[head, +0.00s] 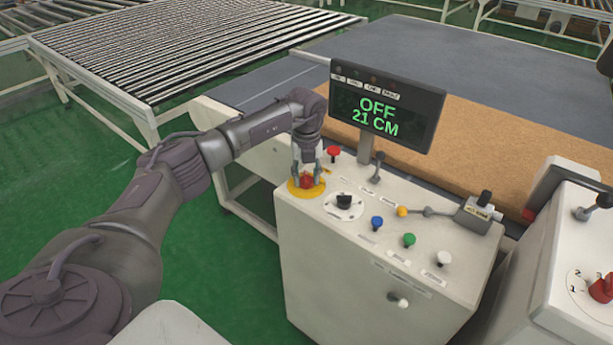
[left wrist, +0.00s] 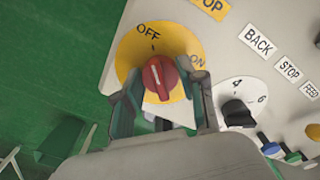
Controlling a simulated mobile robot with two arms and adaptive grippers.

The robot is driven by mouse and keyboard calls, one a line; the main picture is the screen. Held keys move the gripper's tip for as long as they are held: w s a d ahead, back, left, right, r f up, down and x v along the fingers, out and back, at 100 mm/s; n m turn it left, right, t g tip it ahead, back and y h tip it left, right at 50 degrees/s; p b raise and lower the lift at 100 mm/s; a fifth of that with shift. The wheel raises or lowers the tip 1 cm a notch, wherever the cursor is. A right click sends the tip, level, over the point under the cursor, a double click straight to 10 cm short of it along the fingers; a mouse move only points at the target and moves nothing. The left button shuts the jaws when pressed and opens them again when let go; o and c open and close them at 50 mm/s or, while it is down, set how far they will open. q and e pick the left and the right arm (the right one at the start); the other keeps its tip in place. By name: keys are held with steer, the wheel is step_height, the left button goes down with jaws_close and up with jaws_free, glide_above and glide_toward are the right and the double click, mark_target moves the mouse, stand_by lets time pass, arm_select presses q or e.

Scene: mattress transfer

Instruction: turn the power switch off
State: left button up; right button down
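The power switch is a red knob (left wrist: 160,78) on a yellow round plate marked OFF and ON; its white line points up toward the mark by OFF. The red knob also shows in the head view (head: 307,181), at the back left corner of the white control box. My left gripper (head: 307,172) reaches down over it, one finger on each side. In the left wrist view its fingers (left wrist: 163,92) straddle the knob closely; whether both press on it I cannot tell. The display (head: 386,107) reads OFF, 21 CM. My right gripper is not in view.
A black selector knob (head: 344,201) sits just beside the switch. A red button (head: 333,152), a blue button (head: 376,222), a green button (head: 408,240) and small levers share the box top (head: 330,232). A second console (head: 570,260) stands at right. A roller conveyor (head: 190,45) lies behind.

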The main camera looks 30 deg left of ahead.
mark_target(306, 175)
arm_select(q)
steer(key=o, duration=0.3)
steer(key=shift+o, duration=0.2)
step_height(306, 175, up, 12)
stand_by(0.4)
stand_by(0.3)
